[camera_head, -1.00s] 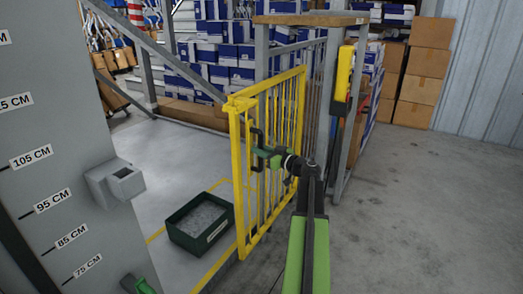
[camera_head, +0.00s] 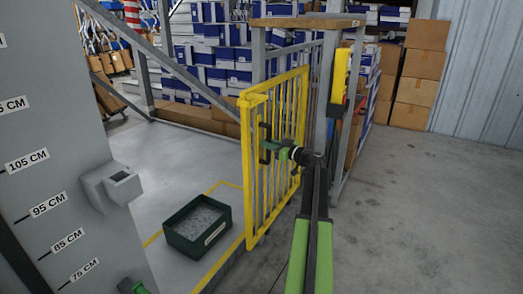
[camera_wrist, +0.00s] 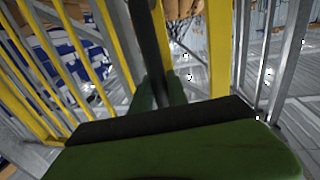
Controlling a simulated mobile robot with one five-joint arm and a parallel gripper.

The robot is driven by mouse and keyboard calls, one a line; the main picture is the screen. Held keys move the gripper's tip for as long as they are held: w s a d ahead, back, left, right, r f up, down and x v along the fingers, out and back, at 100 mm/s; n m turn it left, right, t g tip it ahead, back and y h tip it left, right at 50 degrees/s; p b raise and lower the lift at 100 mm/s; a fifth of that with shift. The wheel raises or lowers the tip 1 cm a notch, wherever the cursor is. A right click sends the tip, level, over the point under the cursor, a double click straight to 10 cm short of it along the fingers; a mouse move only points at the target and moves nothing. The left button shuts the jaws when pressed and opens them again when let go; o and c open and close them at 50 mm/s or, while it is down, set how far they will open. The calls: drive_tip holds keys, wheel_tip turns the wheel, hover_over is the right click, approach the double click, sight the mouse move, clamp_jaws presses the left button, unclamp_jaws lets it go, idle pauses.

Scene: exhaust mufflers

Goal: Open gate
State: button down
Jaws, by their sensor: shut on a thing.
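The yellow barred gate (camera_head: 250,170) stands in the middle of the head view, swung at an angle beside the grey frame posts. A black handle (camera_head: 264,143) sits on its near upright. My gripper (camera_head: 271,145) is at that handle and shut on it. In the wrist view the green fingers of my gripper (camera_wrist: 160,92) close around the dark handle bar (camera_wrist: 152,45), with yellow gate bars (camera_wrist: 218,50) on both sides. The exact finger contact is partly hidden by the gripper body.
A dark green crate (camera_head: 168,232) lies on the floor left of the gate. A grey frame with a wooden top (camera_head: 305,22) and a yellow control box (camera_head: 341,76) stands behind it. Stacked cardboard boxes (camera_head: 418,75) are at back right. The right floor is clear.

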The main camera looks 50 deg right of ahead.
drive_tip(key=d, duration=0.2)
drive_tip(key=w+d, duration=0.1)
drive_tip(key=d, duration=0.2)
drive_tip(key=shift+w+d, duration=0.1)
drive_tip(key=shift+d, duration=0.05)
drive_tip(key=c, duration=1.3)
unclamp_jaws()
